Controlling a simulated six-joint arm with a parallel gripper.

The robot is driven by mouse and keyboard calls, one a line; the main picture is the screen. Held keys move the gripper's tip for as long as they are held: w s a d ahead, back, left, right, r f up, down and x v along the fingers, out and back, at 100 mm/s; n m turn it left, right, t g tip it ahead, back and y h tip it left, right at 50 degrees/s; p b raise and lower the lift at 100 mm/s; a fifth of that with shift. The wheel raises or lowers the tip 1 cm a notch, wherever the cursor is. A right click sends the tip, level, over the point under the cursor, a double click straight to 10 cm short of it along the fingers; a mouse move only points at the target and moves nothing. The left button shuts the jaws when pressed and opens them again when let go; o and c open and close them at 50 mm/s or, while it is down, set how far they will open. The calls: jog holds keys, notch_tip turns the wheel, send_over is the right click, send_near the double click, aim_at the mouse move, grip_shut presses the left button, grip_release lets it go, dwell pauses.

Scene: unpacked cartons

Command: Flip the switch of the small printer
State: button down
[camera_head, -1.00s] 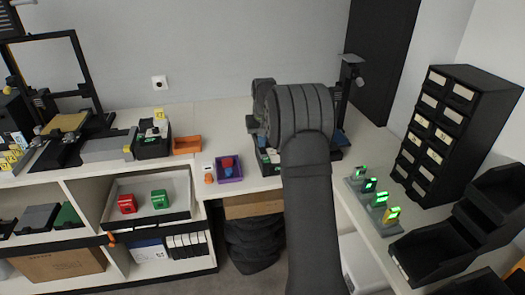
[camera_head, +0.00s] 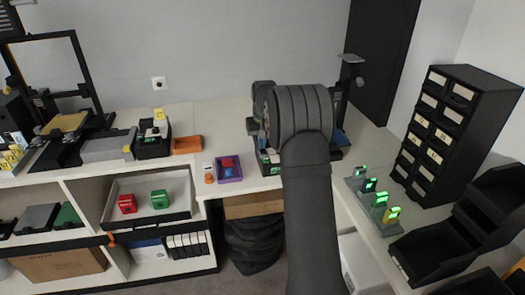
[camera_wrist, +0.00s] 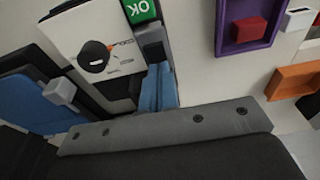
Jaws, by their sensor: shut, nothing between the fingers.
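My gripper (camera_wrist: 160,70) seems to be the paired blue fingers just below this block, shut and empty. Whether they touch it cannot be told. The head view hides my gripper.
A purple tray (camera_head: 239,174) with red and blue pieces and an orange tray (camera_head: 187,150) lie left of the printer. A larger printer frame (camera_head: 78,62) stands far left. Small green-lit devices (camera_head: 368,185), black bins (camera_head: 425,250) and a drawer cabinet (camera_head: 448,130) are at right.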

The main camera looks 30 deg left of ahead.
jog(key=shift+r, duration=3.3)
notch_tip(320, 180, down, 7)
jog(key=shift+r, duration=4.05)
notch_tip(320, 180, up, 5)
jog(key=n, duration=0.9)
send_over(263, 151)
jog(key=shift+s+d, duration=0.1)
